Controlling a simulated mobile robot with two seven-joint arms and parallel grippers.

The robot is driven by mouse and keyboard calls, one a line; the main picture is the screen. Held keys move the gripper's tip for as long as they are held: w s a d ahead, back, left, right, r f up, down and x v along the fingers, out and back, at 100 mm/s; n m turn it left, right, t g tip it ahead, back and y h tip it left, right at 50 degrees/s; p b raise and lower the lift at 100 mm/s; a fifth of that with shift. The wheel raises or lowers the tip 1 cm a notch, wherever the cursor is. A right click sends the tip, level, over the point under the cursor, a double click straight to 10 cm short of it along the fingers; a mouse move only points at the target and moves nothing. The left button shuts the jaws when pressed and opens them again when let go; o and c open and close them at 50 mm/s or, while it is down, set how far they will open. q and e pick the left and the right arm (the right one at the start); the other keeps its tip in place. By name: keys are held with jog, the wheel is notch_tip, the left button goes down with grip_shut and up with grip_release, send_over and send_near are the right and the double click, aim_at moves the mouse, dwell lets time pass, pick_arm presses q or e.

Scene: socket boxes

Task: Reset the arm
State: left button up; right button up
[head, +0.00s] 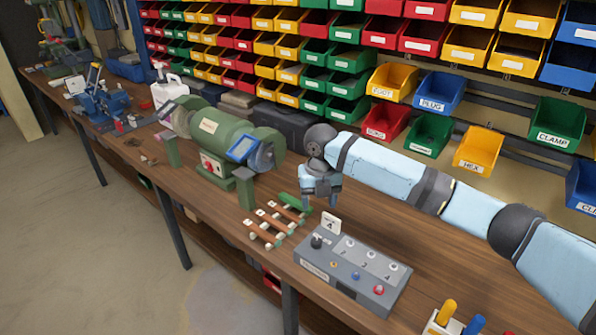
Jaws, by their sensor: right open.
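My right arm comes in from the right, stretched over the workbench (440,268). My right gripper (320,199) points down and is open, with nothing visible between its fingers. It hangs behind the grey control box (335,278) and just right of a small rack (270,228) with brown bars and pale ends. A green piece (293,203) lies at the rack's far end, close to the gripper's left finger; I cannot tell whether they touch. The grey box has a black knob, several round sockets, coloured buttons and a white card standing at its back. My left gripper is out of view.
A green bench grinder (222,142) stands left of the gripper. Coloured bins (478,150) hang on the wall behind the arm. A holder with yellow and blue handles (447,312) is at the front right. Bare bench lies right of the grey box.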

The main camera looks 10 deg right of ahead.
jog(key=s+a+f+m+t+y+p, duration=0.55)
jog(key=s+a+f+m, duration=0.55)
jog(key=s+f+m, duration=0.3)
jog(key=s+d+m+t+p, duration=0.1)
jog(key=s+d+m, duration=0.2)
jog(key=s+m, duration=0.3)
jog(key=s+d+f+m+t+h+p, duration=0.1)
jog(key=s+d+m+t, duration=0.1)
jog(key=s+d+m, duration=0.2)
jog(key=s+d+m+t+h+p, duration=0.1)
jog(key=s+d+m+t, duration=0.1)
jog(key=s+d+m, duration=0.2)
jog(key=s+m, duration=0.3)
jog(key=s, duration=0.3)
jog(key=shift+s+d+f+m+p, duration=0.15)
jog(key=shift+s+d+m+p, duration=0.1)
jog(key=shift+m+p, duration=0.15)
jog(key=shift+t, duration=0.25)
